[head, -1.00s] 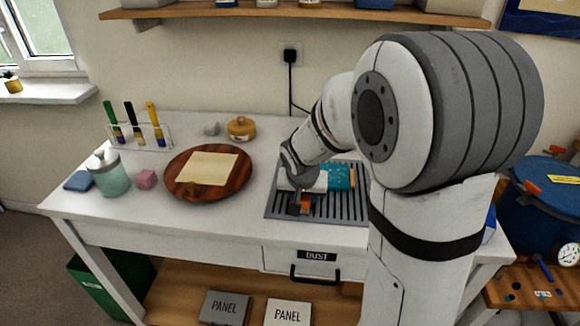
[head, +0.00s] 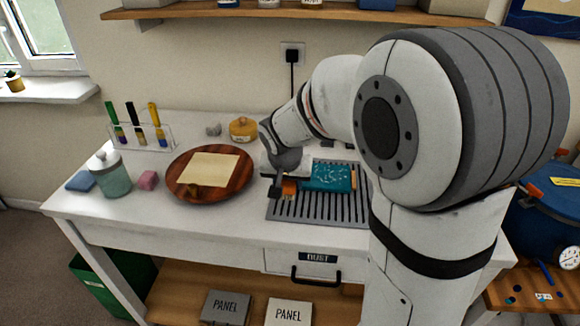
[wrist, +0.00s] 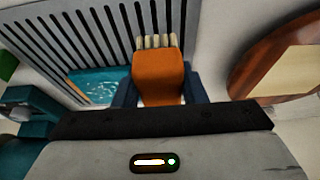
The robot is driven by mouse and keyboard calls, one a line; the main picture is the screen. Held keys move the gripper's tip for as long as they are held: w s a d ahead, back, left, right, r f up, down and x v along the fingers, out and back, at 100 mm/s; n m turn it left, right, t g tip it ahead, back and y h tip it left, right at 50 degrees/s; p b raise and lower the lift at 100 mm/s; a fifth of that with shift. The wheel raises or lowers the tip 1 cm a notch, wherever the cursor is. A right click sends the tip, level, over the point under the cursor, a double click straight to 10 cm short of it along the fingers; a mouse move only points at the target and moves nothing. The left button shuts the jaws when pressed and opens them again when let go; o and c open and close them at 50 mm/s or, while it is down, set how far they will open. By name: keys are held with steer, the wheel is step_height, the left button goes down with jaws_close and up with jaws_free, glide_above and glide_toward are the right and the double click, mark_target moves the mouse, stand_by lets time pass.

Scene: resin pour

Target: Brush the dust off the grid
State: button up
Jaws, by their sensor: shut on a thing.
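The grey slatted grid (head: 318,210) lies on the white table, and its slats also show in the wrist view (wrist: 60,35). A teal panel with pale marks (head: 334,177) lies on it; part of it shows in the wrist view (wrist: 97,84). My gripper (head: 281,188) is shut on an orange brush (wrist: 160,75) with pale bristles. The brush is at the grid's left edge in the head view, left of the panel. I cannot tell whether the bristles touch the slats. Dust on the slats is too small to make out.
A round wooden board (head: 240,186) with a pale sheet (head: 208,169) stands close left of the grid. Behind it is a yellow pot (head: 242,129). A teal jar (head: 110,175), pink block (head: 148,180) and brush rack (head: 140,138) stand further left.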

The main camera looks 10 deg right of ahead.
steer(key=shift+r+p, duration=0.7)
steer(key=shift+r, duration=0.8)
steer(key=shift+s+f, duration=0.1)
steer(key=shift+s, duration=0.05)
